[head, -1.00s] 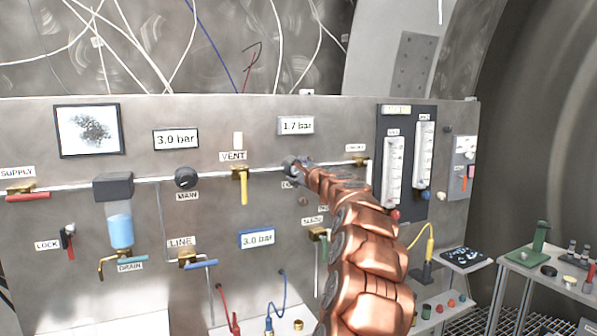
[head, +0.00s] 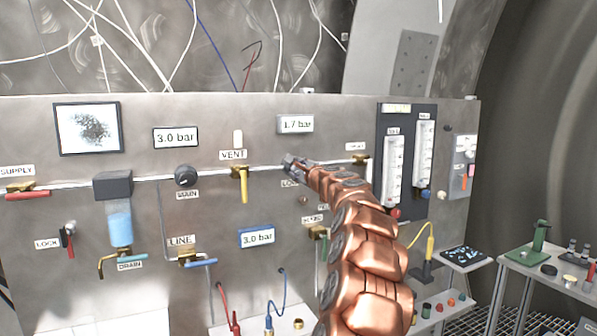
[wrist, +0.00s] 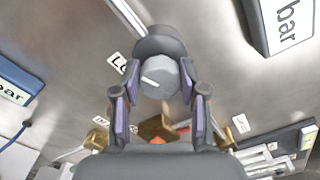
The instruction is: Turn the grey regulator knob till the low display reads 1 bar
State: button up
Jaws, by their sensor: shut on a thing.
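The grey regulator knob (wrist: 158,78) shows in the wrist view with a white pointer line on its face. My gripper (wrist: 158,90) is shut on it, one finger on each side. In the head view my gripper (head: 295,165) is at the panel just below the upper right display, and it hides the knob. That display (head: 295,124), above a label partly hidden that starts with "LO", reads 1.7 bar.
The steel panel (head: 80,210) also carries a 3.0 bar display (head: 176,138), a black MAIN knob (head: 185,177), a yellow VENT handle (head: 243,186) and a blue-framed 3.0 bar display (head: 257,237). Flow tubes (head: 393,170) stand right of my arm.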

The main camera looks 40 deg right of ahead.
jog(key=n+b, duration=0.2)
jog(key=n, duration=0.1)
jog(key=shift+w+a+f+n+b, duration=0.1)
jog(key=shift+f+n+b, duration=0.2)
jog(key=shift+f, duration=0.05)
jog(key=n+b, duration=0.2)
jog(key=shift+n, duration=0.3)
jog(key=shift+r+n+b, duration=0.1)
jog(key=shift+n+b, duration=1.05)
jog(key=shift+n, duration=0.35)
jog(key=o, duration=1.1)
jog(key=shift+o, duration=0.2)
jog(key=shift+s+r, duration=0.1)
jog(key=shift+s, duration=0.1)
